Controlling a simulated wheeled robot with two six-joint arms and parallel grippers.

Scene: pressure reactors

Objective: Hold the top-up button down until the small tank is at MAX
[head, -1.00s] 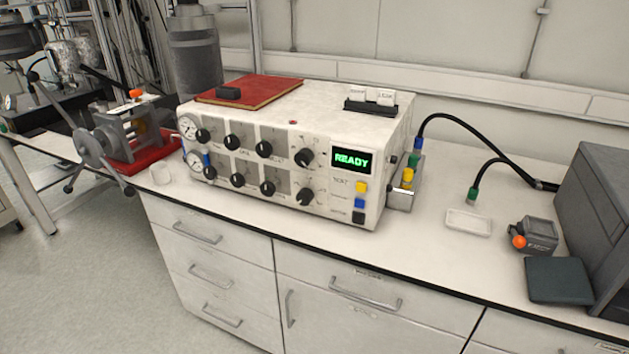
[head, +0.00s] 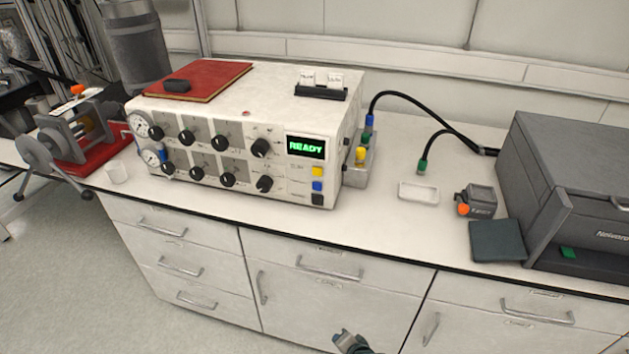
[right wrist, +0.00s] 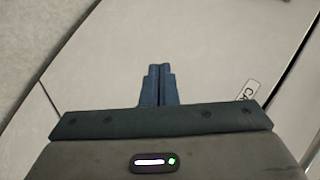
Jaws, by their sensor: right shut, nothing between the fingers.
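A white control unit (head: 240,115) stands on the bench in the head view. Its display reads READY (head: 305,147). Below the display are a yellow button (head: 317,171), a blue button (head: 317,186) and a black button (head: 317,200); their labels are too small to read. A small blue part (head: 163,165) shows by the gauges at its left end. I cannot tell which thing is the small tank, nor see a MAX mark. My right gripper (head: 350,340) is low in front of the cabinet doors, well below the unit. In the right wrist view (right wrist: 158,85) its fingers are shut and empty.
A red book (head: 215,80) lies on the unit. Right of it are a white tray (head: 418,192), a small grey device with an orange knob (head: 475,203), a dark pad (head: 497,241) and a large grey box (head: 580,185). Bench space before the unit is narrow.

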